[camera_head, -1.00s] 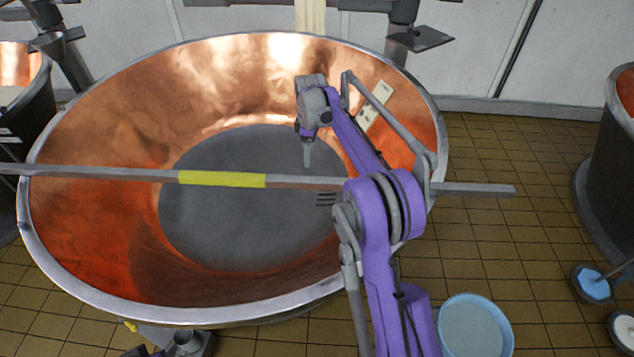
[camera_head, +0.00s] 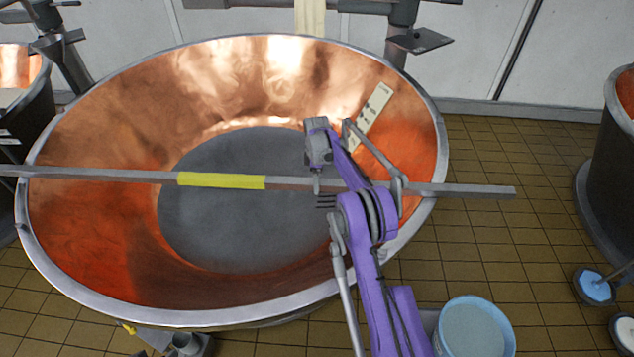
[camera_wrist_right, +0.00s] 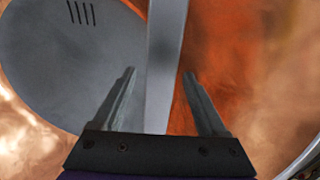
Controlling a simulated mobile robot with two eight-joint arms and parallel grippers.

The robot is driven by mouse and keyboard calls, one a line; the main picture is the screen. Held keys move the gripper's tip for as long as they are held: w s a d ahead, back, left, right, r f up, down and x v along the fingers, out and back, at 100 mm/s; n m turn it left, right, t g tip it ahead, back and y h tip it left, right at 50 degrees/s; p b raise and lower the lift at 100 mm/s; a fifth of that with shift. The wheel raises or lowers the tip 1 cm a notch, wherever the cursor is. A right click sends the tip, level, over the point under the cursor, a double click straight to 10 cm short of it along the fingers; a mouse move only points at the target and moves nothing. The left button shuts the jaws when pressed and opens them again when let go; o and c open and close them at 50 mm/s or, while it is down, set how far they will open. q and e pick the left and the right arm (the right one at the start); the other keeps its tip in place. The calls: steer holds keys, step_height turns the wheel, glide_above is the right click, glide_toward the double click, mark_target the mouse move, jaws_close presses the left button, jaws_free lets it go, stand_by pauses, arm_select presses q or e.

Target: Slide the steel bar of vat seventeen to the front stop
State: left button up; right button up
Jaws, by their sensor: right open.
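The steel bar (camera_head: 420,189) lies across the large copper vat (camera_head: 90,235), near its middle, with a yellow sleeve (camera_head: 221,180) left of centre. Its right end sticks out past the right rim; its left part runs out of the picture. My right gripper (camera_head: 317,190) points down at the bar, right of the yellow sleeve. In the right wrist view, my gripper (camera_wrist_right: 157,76) is open, and the bar (camera_wrist_right: 165,70) runs between its two fingers with gaps at the tips. How deep the bar sits between them I cannot tell. My left gripper is not in view.
A pale strip (camera_head: 371,115) lies on the vat's inner right wall. A blue bucket (camera_head: 473,328) stands on the tiled floor at front right. Another vat (camera_head: 610,160) stands at the right edge. Bare floor (camera_head: 520,240) lies between.

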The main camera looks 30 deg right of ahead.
steer(key=shift+f, duration=0.5)
steer(key=shift+c, duration=0.2)
jaws_close()
stand_by(1.0)
